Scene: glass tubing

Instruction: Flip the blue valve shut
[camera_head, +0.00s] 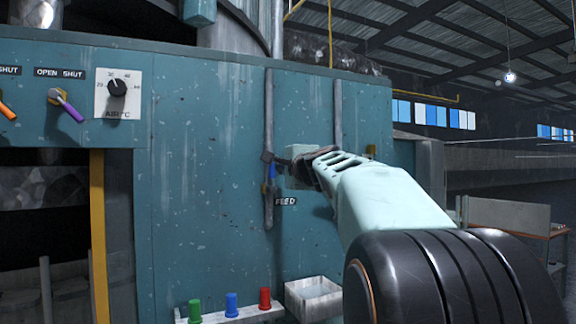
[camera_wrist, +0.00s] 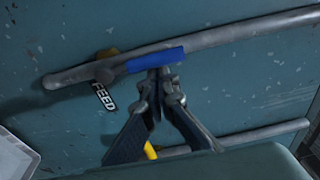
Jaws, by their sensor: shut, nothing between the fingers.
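The blue valve handle (camera_wrist: 156,60) lies along a grey pipe (camera_wrist: 230,35) on the teal panel, roughly in line with it, in the wrist view. In the head view the blue handle (camera_head: 272,170) shows as a small strip on the vertical pipe, above the FEED label (camera_head: 286,202). My gripper (camera_wrist: 160,76) is shut and empty. Its fingertips are right beside the handle's edge and look close to touching; I cannot tell if they touch. In the head view my gripper (camera_head: 270,158) reaches the pipe from the right and hides part of the valve.
A second pipe (camera_head: 338,110) runs to the right, with a yellow part (camera_head: 371,151) beyond my gripper. Orange (camera_head: 7,111) and purple (camera_head: 68,107) levers and a dial (camera_head: 117,88) are at left. Coloured pegs (camera_head: 231,305) and a white tray (camera_head: 314,298) are below.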

